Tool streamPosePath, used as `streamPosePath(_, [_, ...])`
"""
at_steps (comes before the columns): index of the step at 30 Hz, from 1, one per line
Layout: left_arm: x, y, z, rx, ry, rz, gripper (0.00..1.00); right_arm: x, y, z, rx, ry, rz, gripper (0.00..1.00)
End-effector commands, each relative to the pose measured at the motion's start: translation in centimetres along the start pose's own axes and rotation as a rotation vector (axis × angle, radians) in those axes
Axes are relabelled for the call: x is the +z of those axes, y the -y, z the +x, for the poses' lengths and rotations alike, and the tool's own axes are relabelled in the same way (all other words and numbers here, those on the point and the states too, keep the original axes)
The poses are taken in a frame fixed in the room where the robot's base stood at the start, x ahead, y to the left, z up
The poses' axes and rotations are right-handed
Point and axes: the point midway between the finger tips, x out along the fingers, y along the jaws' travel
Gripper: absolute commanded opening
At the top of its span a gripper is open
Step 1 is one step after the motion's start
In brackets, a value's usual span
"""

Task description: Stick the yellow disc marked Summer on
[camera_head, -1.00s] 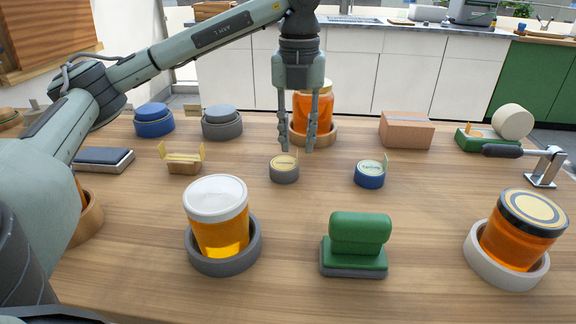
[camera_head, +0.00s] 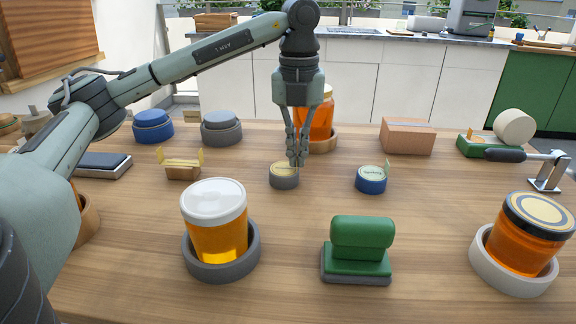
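A pale yellow disc (camera_head: 283,168) lies in a small grey round holder (camera_head: 284,181) near the middle of the table; its lettering is too small to read. My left gripper (camera_head: 298,163) points down at the disc's right edge. Its fingers are drawn together where the disc's upright tab stood, and they hide that tab. A pale green-yellow disc (camera_head: 371,172) with an upright tab sits in a blue holder (camera_head: 371,184) to the right. A honey jar with a plain white lid (camera_head: 214,200) stands in a grey ring in front. My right gripper is out of view.
A green-handled block (camera_head: 360,245) stands in front. A dark-lidded jar (camera_head: 527,235) sits in a white ring at right. Another jar (camera_head: 318,118) stands behind my gripper. A cardboard box (camera_head: 407,137) and a yellow-tabbed tray (camera_head: 183,170) stand farther back.

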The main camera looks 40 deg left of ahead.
Motion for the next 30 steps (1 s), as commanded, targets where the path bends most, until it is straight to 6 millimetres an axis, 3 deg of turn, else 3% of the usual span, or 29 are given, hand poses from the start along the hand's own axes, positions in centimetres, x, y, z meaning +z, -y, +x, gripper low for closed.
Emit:
streamPosePath(11, [0.0, 0.0, -0.5, 0.000, 0.000, 0.000, 0.00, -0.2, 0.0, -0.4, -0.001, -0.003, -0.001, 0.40])
streamPosePath(30, [0.0, 0.0, -4.3, 0.000, 0.000, 0.000, 0.00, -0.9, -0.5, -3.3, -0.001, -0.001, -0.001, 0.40])
